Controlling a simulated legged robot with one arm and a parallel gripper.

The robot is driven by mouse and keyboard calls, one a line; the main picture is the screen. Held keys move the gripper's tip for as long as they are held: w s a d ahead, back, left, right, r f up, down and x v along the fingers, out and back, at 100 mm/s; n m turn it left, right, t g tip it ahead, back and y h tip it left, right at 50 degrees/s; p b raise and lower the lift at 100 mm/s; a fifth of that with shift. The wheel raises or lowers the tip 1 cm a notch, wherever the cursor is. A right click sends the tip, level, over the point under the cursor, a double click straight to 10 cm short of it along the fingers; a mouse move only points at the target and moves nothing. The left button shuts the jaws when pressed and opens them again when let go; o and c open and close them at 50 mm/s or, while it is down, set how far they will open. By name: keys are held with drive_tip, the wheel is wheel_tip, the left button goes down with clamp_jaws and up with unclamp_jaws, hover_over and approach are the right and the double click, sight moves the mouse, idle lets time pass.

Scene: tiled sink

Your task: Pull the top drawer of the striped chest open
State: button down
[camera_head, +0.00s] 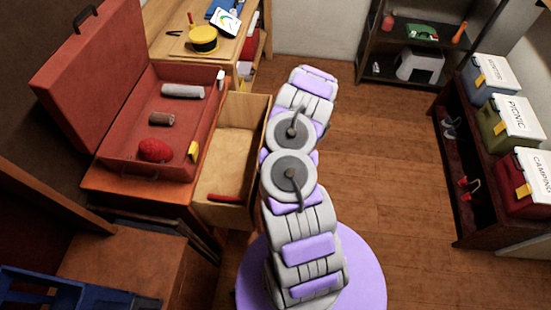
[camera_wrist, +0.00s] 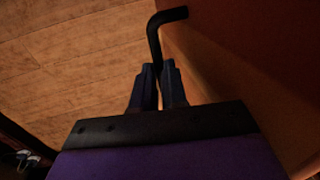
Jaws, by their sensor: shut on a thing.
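The top drawer (camera_head: 232,155) stands well out from the chest (camera_head: 150,205) in the head view, its pale wooden inside showing. The chest's stripes cannot be made out. A dark red object (camera_head: 225,198) lies in the drawer's near end. In the wrist view, the orange-brown drawer front (camera_wrist: 245,75) is at the right, with a black bar handle (camera_wrist: 154,35) on it. My gripper (camera_wrist: 159,75) is shut on the handle's lower part. In the head view my arm hides the gripper and handle.
An open red suitcase (camera_head: 113,165) with several items sits on the chest. A wooden desk (camera_head: 165,45) stands behind, a dark shelf (camera_head: 385,50) at the back right, and a rack with labelled boxes (camera_head: 513,122) at the right. The wooden floor (camera_head: 385,150) right of my arm is clear.

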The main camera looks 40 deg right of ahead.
drive_tip(key=shift+d, duration=0.1)
drive_tip(key=c, duration=1.2)
unclamp_jaws()
drive_tip(key=shift+o, duration=0.2)
drive_tip(key=shift+r, duration=0.1)
wheel_tip(320, 180, up, 17)
drive_tip(key=s+d+p, duration=0.2)
drive_tip(key=p, duration=0.3)
drive_tip(key=shift+s, duration=0.35)
drive_tip(key=shift+d, duration=0.1)
